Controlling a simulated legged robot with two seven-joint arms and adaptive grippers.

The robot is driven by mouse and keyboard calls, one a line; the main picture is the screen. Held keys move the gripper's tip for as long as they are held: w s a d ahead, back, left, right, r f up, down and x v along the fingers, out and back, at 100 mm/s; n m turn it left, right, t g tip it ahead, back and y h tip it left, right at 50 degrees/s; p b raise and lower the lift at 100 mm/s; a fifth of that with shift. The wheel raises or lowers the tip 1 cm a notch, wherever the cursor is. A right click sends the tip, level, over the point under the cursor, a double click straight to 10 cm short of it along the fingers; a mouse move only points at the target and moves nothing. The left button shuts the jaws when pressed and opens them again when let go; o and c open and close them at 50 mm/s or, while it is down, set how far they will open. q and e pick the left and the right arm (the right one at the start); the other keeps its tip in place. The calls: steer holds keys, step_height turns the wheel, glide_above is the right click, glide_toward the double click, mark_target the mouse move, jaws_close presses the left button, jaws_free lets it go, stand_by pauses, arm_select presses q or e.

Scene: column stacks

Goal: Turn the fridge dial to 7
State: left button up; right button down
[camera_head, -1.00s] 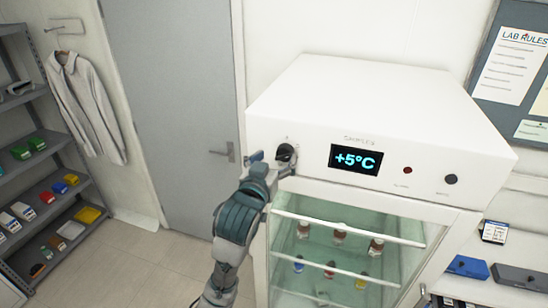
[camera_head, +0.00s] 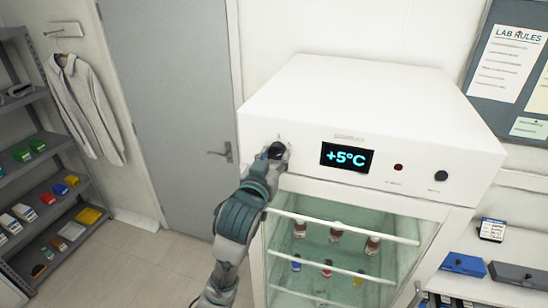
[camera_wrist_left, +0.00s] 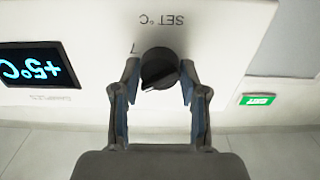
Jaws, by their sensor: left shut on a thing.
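The white fridge (camera_head: 400,115) stands in front of me with a display (camera_head: 346,158) reading +5°C. Its black dial (camera_head: 277,150) is at the left of the front panel and shows larger in the left wrist view (camera_wrist_left: 160,69). There the panel appears upside down, with "SET °C" and a "7" beside the dial. My left gripper (camera_wrist_left: 157,80) has one finger on each side of the dial and is shut on it. In the head view my left gripper (camera_head: 272,160) covers part of the dial. My right gripper is not in view.
A red button (camera_head: 398,167) and a black button (camera_head: 441,176) are on the panel. Below is a glass door (camera_head: 340,235) with several vials behind it. A grey door (camera_head: 170,100) and shelves (camera_head: 45,190) are at left.

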arm_select(q)
steer(key=shift+w+f, duration=0.1)
steer(key=shift+f, duration=0.1)
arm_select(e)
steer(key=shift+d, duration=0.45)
arm_select(q)
steer(key=shift+m, duration=1.2)
steer(key=m, duration=0.4)
steer(key=shift+m, duration=2.6)
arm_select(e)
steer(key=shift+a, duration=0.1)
arm_select(q)
steer(key=shift+f, duration=0.1)
